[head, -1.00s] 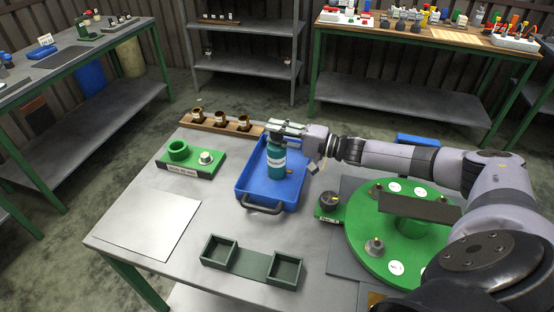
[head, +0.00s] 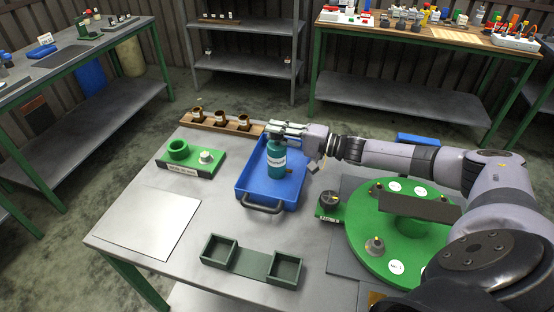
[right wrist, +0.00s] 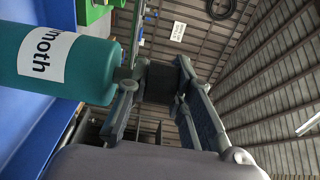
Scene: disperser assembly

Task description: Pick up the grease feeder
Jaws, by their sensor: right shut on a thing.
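The grease feeder appears to be the teal bottle (head: 277,168) with a white label, upright at the blue tray (head: 245,190). Its lower part looks to be at the tray floor; I cannot tell if it is just clear of it. My right gripper (head: 284,131) comes in from the right and is shut on the bottle's upper end, which the fingers hide. In the right wrist view the bottle (right wrist: 95,65) lies across the left side with part of its label readable, beside my right gripper's fingers (right wrist: 155,85). My left gripper is not in view.
A wooden rack (head: 215,122) with several small cups stands behind the tray. A green fixture (head: 190,160) is at left, a two-pocket dark green holder (head: 250,262) in front, and a green round platform (head: 410,235) at right. The table's front left holds a flat pale sheet (head: 147,222).

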